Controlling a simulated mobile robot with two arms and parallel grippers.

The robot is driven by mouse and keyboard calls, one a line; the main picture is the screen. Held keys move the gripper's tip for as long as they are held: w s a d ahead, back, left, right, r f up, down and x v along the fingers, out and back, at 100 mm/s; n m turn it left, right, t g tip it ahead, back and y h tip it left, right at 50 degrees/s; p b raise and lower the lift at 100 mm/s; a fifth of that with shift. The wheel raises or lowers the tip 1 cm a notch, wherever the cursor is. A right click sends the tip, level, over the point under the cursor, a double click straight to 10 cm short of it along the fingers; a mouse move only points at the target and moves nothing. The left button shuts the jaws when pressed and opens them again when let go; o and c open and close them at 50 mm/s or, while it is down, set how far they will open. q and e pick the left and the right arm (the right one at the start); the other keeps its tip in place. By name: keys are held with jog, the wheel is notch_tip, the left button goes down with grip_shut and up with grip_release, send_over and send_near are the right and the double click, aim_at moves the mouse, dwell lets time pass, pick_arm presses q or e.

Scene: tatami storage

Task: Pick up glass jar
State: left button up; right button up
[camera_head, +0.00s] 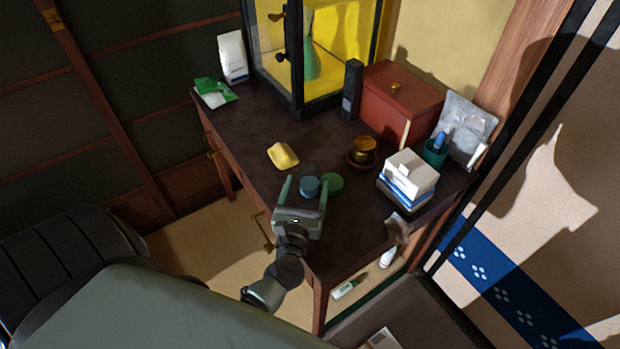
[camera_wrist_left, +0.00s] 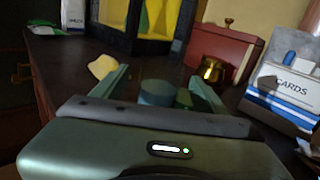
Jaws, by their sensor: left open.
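My left gripper (camera_head: 304,189) is open over the front part of the dark table, its fingers pointing toward the back. A blue-teal round thing (camera_head: 309,187), perhaps the glass jar or its lid, shows between the fingers. It also shows between them in the left wrist view (camera_wrist_left: 158,91), where the gripper body hides its lower part. I cannot tell whether a finger touches it. A green round thing (camera_head: 333,182) is close beside it, near the right finger. Neither clearly looks like glass. My right gripper is not in view.
A yellow lump (camera_head: 283,155) lies left of the gripper. A brass pot (camera_head: 363,150) and a white card box (camera_head: 411,172) stand to the right. A red chest (camera_head: 402,103) and a glass-fronted cabinet (camera_head: 300,100) stand behind.

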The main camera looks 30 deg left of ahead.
aim_at(311, 173)
pick_arm(q)
jog(key=x, duration=0.3)
jog(key=shift+p, duration=0.35)
jog(key=shift+x, duration=1.05)
jog(key=shift+f, duration=0.15)
jog(key=shift+d, duration=0.1)
jog(key=c, duration=1)
grip_shut()
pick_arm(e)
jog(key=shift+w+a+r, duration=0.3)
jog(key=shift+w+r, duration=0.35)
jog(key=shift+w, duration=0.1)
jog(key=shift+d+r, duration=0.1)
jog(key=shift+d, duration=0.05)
